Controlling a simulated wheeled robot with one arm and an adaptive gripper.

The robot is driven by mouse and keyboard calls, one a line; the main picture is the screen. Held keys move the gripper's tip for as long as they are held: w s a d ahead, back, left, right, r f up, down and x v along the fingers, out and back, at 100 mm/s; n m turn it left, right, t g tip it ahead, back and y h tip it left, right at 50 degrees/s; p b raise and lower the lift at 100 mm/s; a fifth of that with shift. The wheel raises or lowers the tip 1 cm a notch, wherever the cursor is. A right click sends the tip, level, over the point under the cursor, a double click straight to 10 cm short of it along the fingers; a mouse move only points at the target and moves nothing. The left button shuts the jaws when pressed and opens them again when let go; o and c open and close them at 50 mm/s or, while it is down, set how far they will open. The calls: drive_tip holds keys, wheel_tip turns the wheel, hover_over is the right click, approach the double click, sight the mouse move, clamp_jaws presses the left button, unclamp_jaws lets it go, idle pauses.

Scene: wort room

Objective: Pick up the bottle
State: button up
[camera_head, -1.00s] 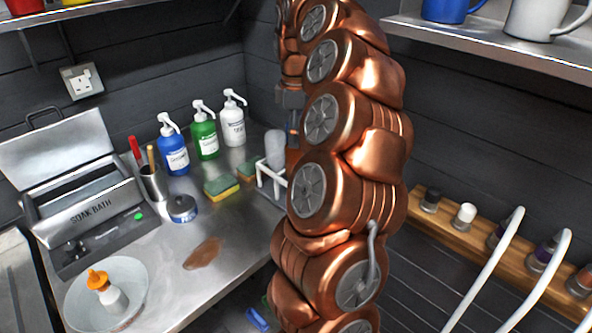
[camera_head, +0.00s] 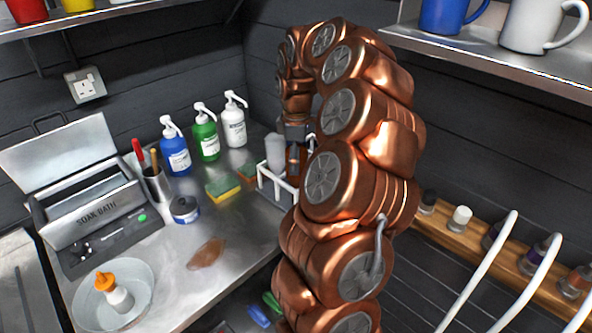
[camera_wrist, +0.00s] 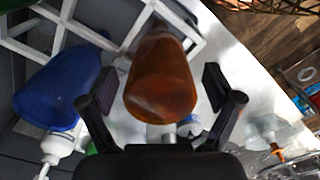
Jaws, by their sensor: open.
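An amber bottle-shaped object (camera_wrist: 160,82) is between the two spread black fingers of my gripper (camera_wrist: 158,95) in the wrist view. Gaps show on both sides of it, and I see no contact. It stands at a white rack (camera_wrist: 84,32). In the head view my gripper (camera_head: 293,135) is over the rack (camera_head: 277,184) at the counter's right end, partly hidden by my arm. A pale grey bottle (camera_head: 275,150) stands in the rack just left of it.
Blue (camera_head: 176,152), green (camera_head: 206,140) and white (camera_head: 234,126) pump bottles stand by the wall. Sponges (camera_head: 222,190), a tin (camera_head: 184,211) and a soak bath (camera_head: 95,212) share the counter. A shelf with mugs (camera_head: 530,25) overhangs at upper right.

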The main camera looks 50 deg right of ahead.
drive_tip(key=shift+c, duration=0.2)
clamp_jaws()
idle(0.6)
